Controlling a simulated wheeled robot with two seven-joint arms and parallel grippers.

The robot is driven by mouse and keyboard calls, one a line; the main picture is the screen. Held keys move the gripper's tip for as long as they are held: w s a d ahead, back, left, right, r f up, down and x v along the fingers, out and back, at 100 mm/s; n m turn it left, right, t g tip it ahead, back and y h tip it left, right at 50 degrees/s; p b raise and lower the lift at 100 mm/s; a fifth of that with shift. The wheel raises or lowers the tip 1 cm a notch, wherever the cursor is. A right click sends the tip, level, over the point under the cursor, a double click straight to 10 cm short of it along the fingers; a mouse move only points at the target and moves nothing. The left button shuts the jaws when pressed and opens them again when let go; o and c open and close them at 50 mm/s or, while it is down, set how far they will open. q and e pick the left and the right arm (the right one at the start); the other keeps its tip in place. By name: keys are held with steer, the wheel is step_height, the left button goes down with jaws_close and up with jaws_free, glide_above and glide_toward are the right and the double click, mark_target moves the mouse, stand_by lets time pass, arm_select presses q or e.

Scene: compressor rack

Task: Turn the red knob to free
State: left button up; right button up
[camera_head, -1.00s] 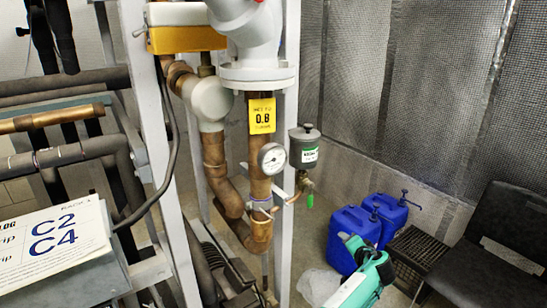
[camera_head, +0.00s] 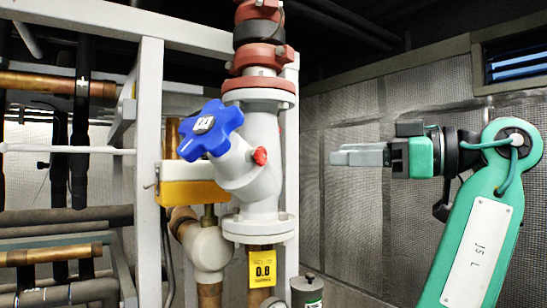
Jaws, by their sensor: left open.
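A blue star-shaped handwheel (camera_head: 210,131) sits at the valve's upper left. My left gripper (camera_head: 343,156) is level with the red knob and to its right, apart from it. Its grey fingers point left toward the valve. The fingers are seen edge-on, open and with nothing visible between them. No gripper touches the knob. My right gripper is out of view.
A yellow tag (camera_head: 262,268) hangs below the flange. Dark pipes (camera_head: 60,215) fill the left side. The space between gripper and valve looks clear apart from a post behind.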

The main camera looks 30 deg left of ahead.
mark_target(264, 156)
arm_select(q)
steer(key=a+p, duration=0.1)
steer(key=a, duration=0.3)
steer(key=a+p, duration=0.1)
steer(key=a, duration=0.4)
steer(key=s+a+p, duration=0.1)
steer(key=a, duration=0.3)
steer(key=shift+s+a, duration=0.1)
steer(key=shift+a, duration=0.15)
steer(key=shift+c, duration=0.2)
steer(key=c, duration=0.9)
